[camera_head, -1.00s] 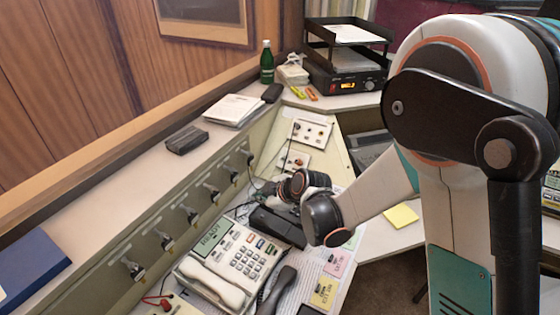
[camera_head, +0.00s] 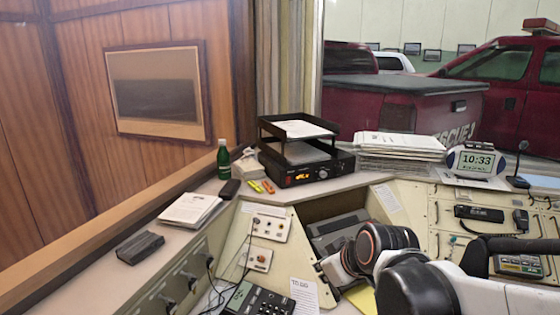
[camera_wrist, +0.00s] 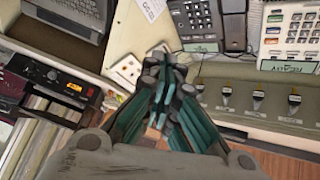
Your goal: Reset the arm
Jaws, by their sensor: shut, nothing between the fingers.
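My gripper (camera_wrist: 163,62) shows in the wrist view with its dark teal fingers brought together and nothing between them. It is above the console, apart from the phones and the switch panel. In the head view my arm (camera_head: 415,275) is folded low at the bottom right, and the fingers cannot be made out there.
A radio (camera_head: 305,165) with a black paper tray stands on the back ledge. A green bottle (camera_head: 223,158), a paper stack (camera_head: 400,152) and a clock (camera_head: 475,161) line the ledge. A dark phone (camera_head: 255,300) and a white phone (camera_wrist: 290,35) are on the desk.

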